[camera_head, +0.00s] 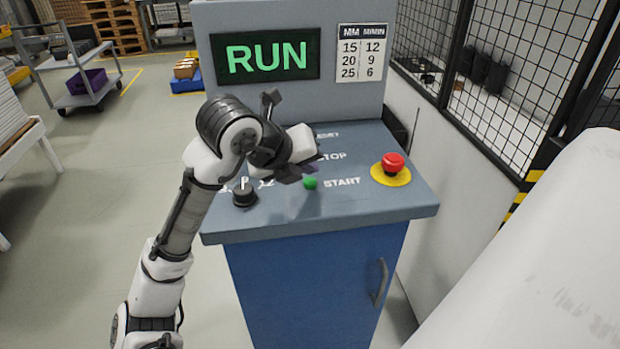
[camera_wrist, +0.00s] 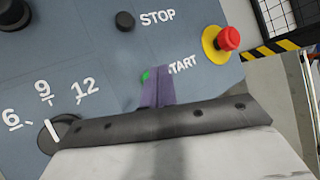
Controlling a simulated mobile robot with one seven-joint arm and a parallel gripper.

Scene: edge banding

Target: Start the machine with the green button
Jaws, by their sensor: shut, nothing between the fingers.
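The green button (camera_head: 310,183) sits left of the START label on the sloping panel (camera_head: 412,203). In the wrist view the green button (camera_wrist: 146,76) is partly hidden behind my fingers. My gripper (camera_head: 316,158) is over the panel, just above and behind the green button in the head view. It also shows in the wrist view (camera_wrist: 158,75), with its fingers together and nothing between them. I cannot tell whether the fingertips touch the button. The display (camera_head: 266,56) reads RUN in green letters.
A red emergency stop (camera_head: 393,162) on a yellow disc is right of START. A black rotary knob (camera_head: 245,193) is at the left. A black STOP button (camera_wrist: 125,21) lies beyond the green one. A mesh fence (camera_head: 515,70) stands at the right. Open floor lies left of the cabinet.

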